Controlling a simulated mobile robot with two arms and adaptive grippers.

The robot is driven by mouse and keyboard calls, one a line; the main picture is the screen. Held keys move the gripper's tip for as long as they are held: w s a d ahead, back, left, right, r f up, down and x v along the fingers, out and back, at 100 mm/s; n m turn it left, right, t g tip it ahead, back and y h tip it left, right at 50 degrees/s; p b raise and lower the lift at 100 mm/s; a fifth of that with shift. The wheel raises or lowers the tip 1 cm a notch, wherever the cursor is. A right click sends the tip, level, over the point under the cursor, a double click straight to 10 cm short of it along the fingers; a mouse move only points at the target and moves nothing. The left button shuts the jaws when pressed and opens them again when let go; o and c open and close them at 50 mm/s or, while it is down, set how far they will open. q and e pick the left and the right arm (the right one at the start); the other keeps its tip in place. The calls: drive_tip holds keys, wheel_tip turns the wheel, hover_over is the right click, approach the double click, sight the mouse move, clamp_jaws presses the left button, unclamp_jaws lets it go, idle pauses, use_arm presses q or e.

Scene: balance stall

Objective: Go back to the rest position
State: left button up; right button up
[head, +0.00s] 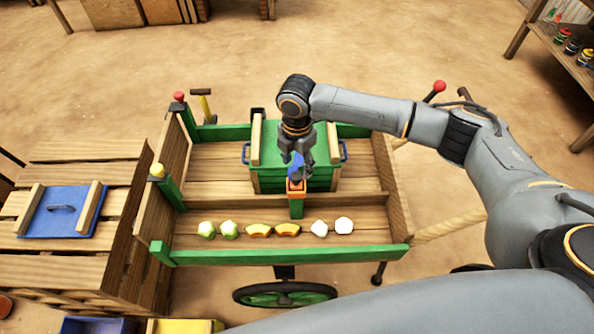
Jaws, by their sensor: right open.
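My right gripper (297,160) is open and points down over the cart, in front of the green box. Its arm reaches in from the right edge of the head view. A small blue piece (296,166) shows at the fingertips, just above an orange-topped green post (296,205). I cannot tell whether the fingers touch the blue piece. My left gripper is out of view.
The wooden cart (215,172) has green rails and a green box (322,180) with blue handles. Green, orange and white pieces line its front tray. A slatted crate (50,262) with a blue lid (45,222) stands left. A shelf (565,62) is at upper right.

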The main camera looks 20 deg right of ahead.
wheel_tip(320, 180, up, 7)
drive_tip(key=s+a+f+m+t+y, duration=0.2)
drive_tip(key=s+a+f+m+y, duration=0.35)
drive_tip(key=s+a, duration=0.6)
drive_tip(key=s+d+f+m+t+h, duration=0.1)
drive_tip(key=s+d+f+m+h, duration=0.15)
drive_tip(key=s+d+m, duration=0.5)
drive_tip(key=s+d+f+m+t+h, duration=0.1)
drive_tip(key=s+d+m+h, duration=0.2)
drive_tip(key=s+d+m, duration=0.45)
wheel_tip(320, 180, down, 25)
drive_tip(key=d+m+g, duration=0.1)
drive_tip(key=d+g, duration=0.1)
drive_tip(key=s+d+f+g, duration=0.1)
drive_tip(key=s+d+f, duration=0.1)
drive_tip(key=s+f, duration=1.5)
drive_tip(key=shift+d+f, duration=0.2)
drive_tip(key=shift+d, duration=0.2)
